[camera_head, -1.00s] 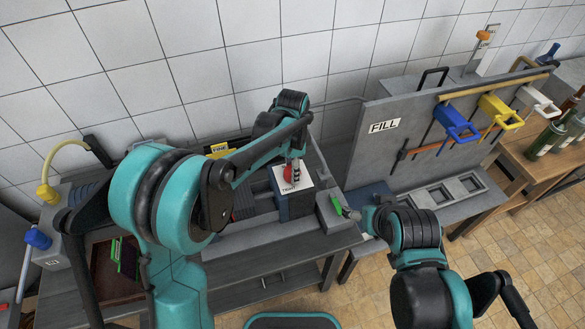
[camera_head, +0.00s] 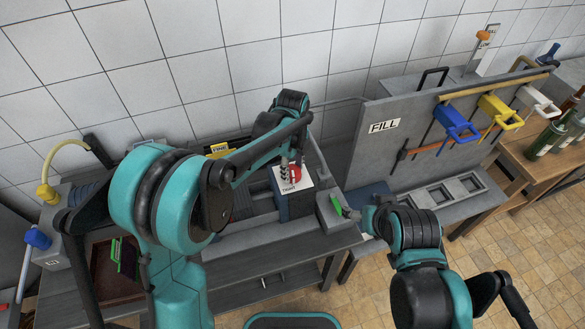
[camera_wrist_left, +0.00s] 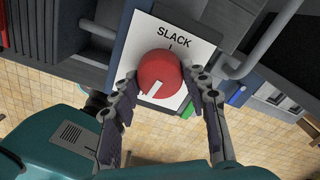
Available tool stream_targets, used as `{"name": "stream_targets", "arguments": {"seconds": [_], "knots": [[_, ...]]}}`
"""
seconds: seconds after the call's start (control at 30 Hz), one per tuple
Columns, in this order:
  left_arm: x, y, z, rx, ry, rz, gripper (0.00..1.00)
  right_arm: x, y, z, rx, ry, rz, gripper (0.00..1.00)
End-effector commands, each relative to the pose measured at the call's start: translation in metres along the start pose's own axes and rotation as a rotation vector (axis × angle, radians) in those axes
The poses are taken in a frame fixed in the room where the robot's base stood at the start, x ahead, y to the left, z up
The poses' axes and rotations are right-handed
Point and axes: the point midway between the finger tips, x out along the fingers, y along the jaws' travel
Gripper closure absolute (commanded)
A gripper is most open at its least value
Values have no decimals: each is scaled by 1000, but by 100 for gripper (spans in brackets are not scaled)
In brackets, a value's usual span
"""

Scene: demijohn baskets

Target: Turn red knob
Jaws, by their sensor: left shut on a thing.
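The round red knob (camera_head: 296,174) sits on a white plate (camera_head: 306,182) on a dark box on the bench. The head view shows the word TIGHT on the plate. In the left wrist view the knob (camera_wrist_left: 160,72) has a white mark on its lower left side, and SLACK is printed above it. My left gripper (camera_wrist_left: 163,98) has one finger on each side of the knob and is shut on it. In the head view my left gripper (camera_head: 287,171) partly covers the knob. My right gripper (camera_head: 362,214) is beside a small grey box; its fingers are unclear.
A grey panel marked FILL (camera_head: 384,126) stands to the right, with blue (camera_head: 455,120), yellow (camera_head: 497,110) and white clamps on a rail. A green piece (camera_head: 338,204) is at the small grey box near my right gripper. Green bottles (camera_head: 548,138) stand far right.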

Motion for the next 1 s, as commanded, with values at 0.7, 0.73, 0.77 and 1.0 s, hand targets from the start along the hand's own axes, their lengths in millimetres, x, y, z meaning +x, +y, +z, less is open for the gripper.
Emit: {"name": "stream_targets", "arguments": {"seconds": [0.7, 0.73, 0.77, 1.0], "knots": [[0, 0, 0, 193, 0, 1, 84, 0, 0, 0, 0, 0, 0, 25], [0, 0, 0, 193, 0, 1, 84, 0, 0, 0, 0, 0, 0, 25], [0, 0, 0, 193, 0, 1, 84, 0, 0, 0, 0, 0, 0, 25], [0, 0, 0, 193, 0, 0, 37, 0, 0, 0, 0, 0, 0, 25]]}}
